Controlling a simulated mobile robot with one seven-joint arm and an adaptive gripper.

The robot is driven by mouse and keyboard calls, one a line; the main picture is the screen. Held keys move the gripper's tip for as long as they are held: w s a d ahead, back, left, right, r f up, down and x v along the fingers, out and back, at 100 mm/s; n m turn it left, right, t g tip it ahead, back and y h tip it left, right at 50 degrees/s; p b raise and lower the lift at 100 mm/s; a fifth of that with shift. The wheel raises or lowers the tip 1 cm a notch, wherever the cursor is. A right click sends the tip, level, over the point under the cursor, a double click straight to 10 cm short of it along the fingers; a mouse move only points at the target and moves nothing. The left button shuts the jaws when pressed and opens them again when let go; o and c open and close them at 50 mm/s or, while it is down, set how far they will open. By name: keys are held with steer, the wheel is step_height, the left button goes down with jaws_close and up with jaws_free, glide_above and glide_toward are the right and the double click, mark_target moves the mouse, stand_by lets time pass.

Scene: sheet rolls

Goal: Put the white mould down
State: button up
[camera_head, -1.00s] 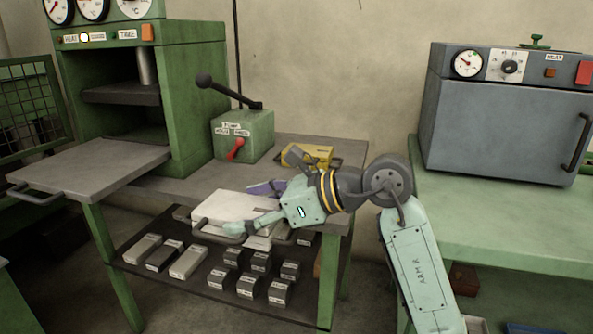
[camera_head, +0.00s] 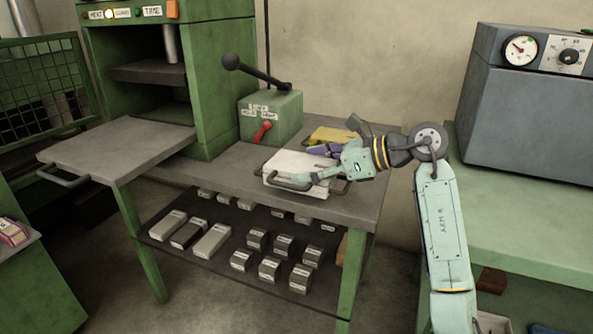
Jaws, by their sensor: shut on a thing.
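The white mould (camera_head: 285,162) is a flat pale slab with dark bar handles, at the right part of the grey table top (camera_head: 230,175). My gripper (camera_head: 305,166) is shut on the white mould, reaching in from the right, with one pale finger along its front and a purple-grey finger behind. The mould looks level and at or just above the table top; I cannot tell whether it touches. Part of its right side is hidden by my gripper.
A yellow mould (camera_head: 330,135) lies just behind. A green lever box (camera_head: 270,117) stands at the back left. The press's grey slide plate (camera_head: 115,150) is at the left. Small blocks (camera_head: 283,246) fill the lower shelf. A grey oven (camera_head: 530,120) stands at the right.

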mark_target(319, 158)
steer(key=shift+w+d+p, duration=0.15)
steer(key=shift+w+d, duration=0.3)
steer(key=shift+w, duration=0.45)
steer(key=shift+w+d+p, duration=0.15)
steer(key=shift+w+d, duration=0.25)
steer(key=shift+w, duration=0.45)
steer(key=shift+w+d+f, duration=0.1)
steer(key=shift+w+f, duration=0.05)
steer(key=shift+f+p, duration=0.4)
steer(key=shift+f, duration=1.2)
steer(key=shift+f, duration=0.2)
steer(key=o, duration=2)
